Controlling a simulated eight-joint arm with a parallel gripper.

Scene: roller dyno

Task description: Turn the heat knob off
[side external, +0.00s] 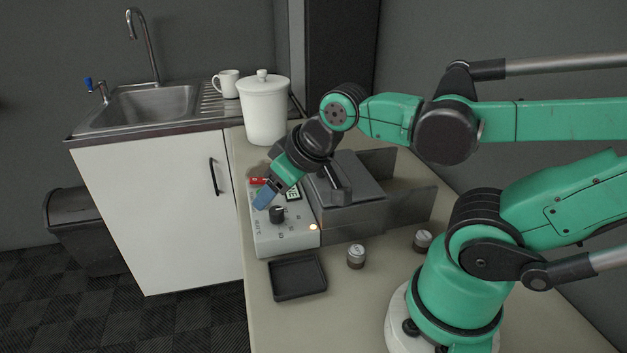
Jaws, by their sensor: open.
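The heat knob (277,214) is a small dark knob on the sloped top of a white control box (258,240). Printed marks surround it, too small to read. A small light (314,227) glows near the box's right edge.
A grey metal unit (346,231) with raised sides adjoins the box on the right. A white lidded jar (264,110) stands behind. The counter front is mostly clear.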

